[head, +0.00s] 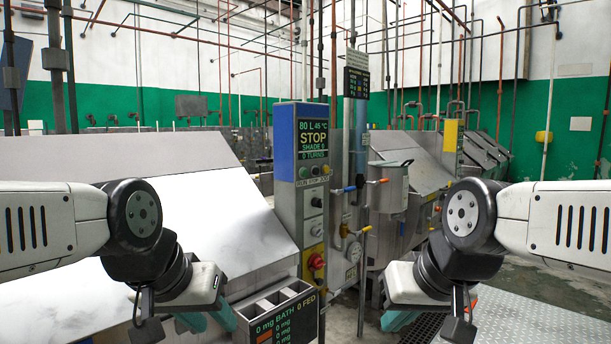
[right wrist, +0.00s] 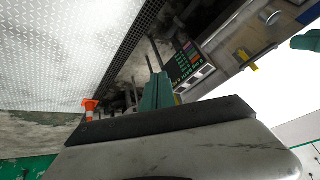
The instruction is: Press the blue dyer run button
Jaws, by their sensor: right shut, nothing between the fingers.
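The blue dyer's control box (head: 312,145) stands at the centre of the head view, with a blue side and a screen reading STOP. A row of small buttons (head: 314,171) sits below the screen, above a RUN STOP JOG label; which button is run is too small to tell surely. My left gripper (head: 207,319) is low and left of the box, its teal fingers apart and empty. My right gripper (head: 402,319) is low and right of the box, shut and empty; its teal fingers (right wrist: 157,92) are together in the right wrist view. Neither touches the box.
Below the buttons are knobs and a red knob (head: 316,262). A tray with a BATH display (head: 285,318) stands in front, near my left gripper. A metal can (head: 389,186) and pipes stand right of the box. A sloped white panel (head: 215,215) fills the left.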

